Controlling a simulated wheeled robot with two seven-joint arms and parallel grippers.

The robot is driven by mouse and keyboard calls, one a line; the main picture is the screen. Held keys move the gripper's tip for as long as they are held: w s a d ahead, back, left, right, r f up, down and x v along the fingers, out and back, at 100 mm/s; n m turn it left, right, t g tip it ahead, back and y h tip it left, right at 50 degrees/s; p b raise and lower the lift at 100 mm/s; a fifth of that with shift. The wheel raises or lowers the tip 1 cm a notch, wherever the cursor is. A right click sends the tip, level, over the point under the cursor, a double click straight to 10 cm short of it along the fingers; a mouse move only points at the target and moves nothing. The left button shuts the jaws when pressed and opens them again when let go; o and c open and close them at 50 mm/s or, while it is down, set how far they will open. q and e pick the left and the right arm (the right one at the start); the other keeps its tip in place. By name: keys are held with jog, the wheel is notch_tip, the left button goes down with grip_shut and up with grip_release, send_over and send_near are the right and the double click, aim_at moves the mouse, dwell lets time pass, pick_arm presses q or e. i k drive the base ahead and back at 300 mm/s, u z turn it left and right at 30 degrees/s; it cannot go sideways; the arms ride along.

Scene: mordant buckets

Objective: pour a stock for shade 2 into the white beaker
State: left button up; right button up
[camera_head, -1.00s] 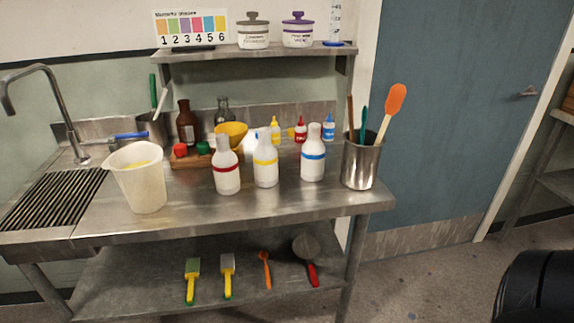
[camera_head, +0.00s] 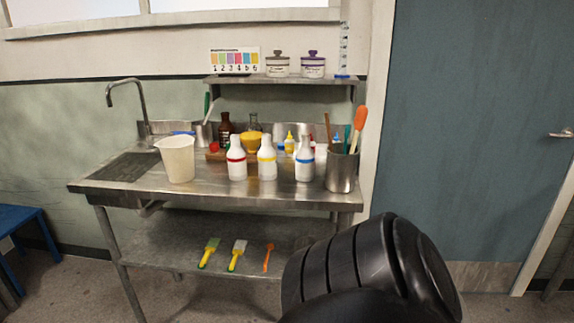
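A large white beaker (camera_head: 178,160) stands upright on the steel bench, beside the sink. To its right stand three white bottles, with a red band (camera_head: 236,170), a yellow band (camera_head: 267,170) and a blue band (camera_head: 304,171). A chart card (camera_head: 235,61) on the upper shelf shows coloured squares over the numbers 1 to 6; the square above 2 looks green. Neither gripper is in view. A black part of my own arm shows at the lower right, apart from the bottles in the picture.
A steel pot (camera_head: 341,172) of utensils stands at the bench's right end. Behind the bottles are a yellow bowl (camera_head: 251,142), a brown bottle (camera_head: 225,130) and small coloured bottles. Brushes lie on the lower shelf (camera_head: 165,244). A blue stool (camera_head: 20,219) stands left.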

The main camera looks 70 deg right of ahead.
aim_at(177, 152)
jog(key=z, duration=0.7)
jog(key=i, duration=1.6)
jog(key=z, duration=1.2)
